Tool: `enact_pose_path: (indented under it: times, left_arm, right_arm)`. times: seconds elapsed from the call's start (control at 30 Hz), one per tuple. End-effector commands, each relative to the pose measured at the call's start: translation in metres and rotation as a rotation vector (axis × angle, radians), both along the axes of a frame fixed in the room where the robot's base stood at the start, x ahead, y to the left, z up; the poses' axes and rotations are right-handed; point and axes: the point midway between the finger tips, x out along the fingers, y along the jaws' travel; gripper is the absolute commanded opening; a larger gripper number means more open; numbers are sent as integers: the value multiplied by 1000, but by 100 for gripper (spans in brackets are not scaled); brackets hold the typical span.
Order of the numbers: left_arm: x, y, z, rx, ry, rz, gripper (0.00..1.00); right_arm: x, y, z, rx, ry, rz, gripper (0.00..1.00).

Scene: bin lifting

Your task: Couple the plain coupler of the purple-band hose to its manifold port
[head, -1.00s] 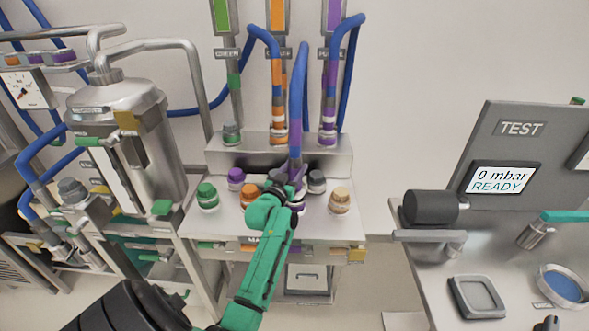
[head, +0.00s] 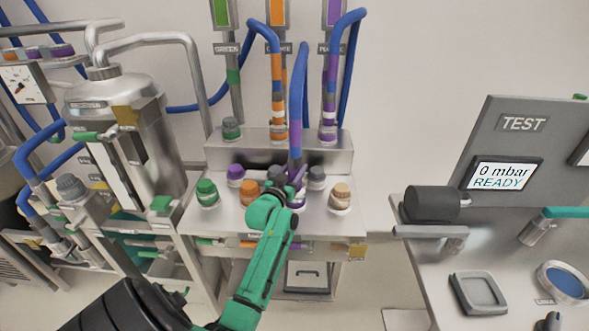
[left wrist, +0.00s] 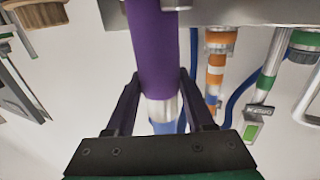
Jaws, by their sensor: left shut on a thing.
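My left gripper (head: 287,184) is shut around the purple-banded end of a blue hose (head: 296,138) over the manifold bench (head: 225,222). In the left wrist view the purple band (left wrist: 153,50) passes between the two fingers, with a silver collar (left wrist: 162,110) beside it. The hose stands nearly upright. Bench fittings nearby include a purple one (head: 236,174), an orange one (head: 250,192) and a dark grey one (head: 316,178). My right gripper is out of view.
Behind stand an orange-striped hose (head: 278,95) and a purple-striped hose (head: 329,100) on a raised ledge (head: 260,155). Green (head: 206,193) and tan (head: 340,197) fittings flank the bench. A steel tank (head: 118,105) is at left, a test station (head: 510,150) at right.

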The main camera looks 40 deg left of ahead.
Motion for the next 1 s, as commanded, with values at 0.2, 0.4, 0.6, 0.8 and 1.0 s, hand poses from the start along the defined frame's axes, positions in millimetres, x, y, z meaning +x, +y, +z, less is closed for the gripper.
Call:
enact_pose_path:
  times: [0.2, 0.4, 0.6, 0.8, 1.0]
  left_arm:
    - [0, 0, 0, 2, -3, 0, 0]
    - [0, 0, -1, 1, -2, 0, 0]
    - [0, 0, -4, 0, -1, 0, 0]
    - [0, 0, -5, 0, 1, 0, 65]
    - [0, 0, -4, 0, 1, 0, 89]
  right_arm:
    - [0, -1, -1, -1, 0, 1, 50]
    - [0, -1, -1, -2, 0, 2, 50]
    - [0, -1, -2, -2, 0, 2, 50]
    - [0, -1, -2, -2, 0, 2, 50]
    - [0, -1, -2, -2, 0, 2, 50]
